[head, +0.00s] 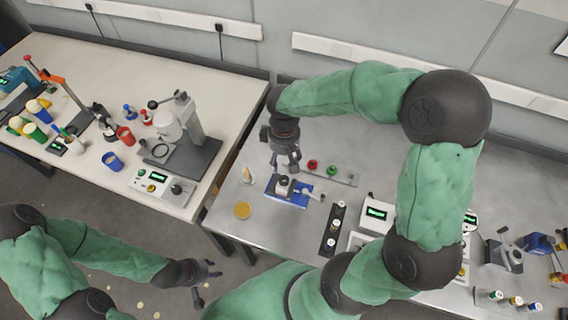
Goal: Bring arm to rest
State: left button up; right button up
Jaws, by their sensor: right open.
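My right arm arches in green padding over the grey workbench (228,212). My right gripper (286,166) points down, open, above a small blue-based fixture (289,192) with a metal part on it. From this view I cannot tell whether the fingers touch that part. My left arm comes in low from the left. My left gripper (208,284) is open and empty over the floor, in front of the gap between the two benches.
A pale bench (230,90) at left holds a press (185,135), cups and bottles.

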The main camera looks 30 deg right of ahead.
jog(key=shift+r, duration=0.55)
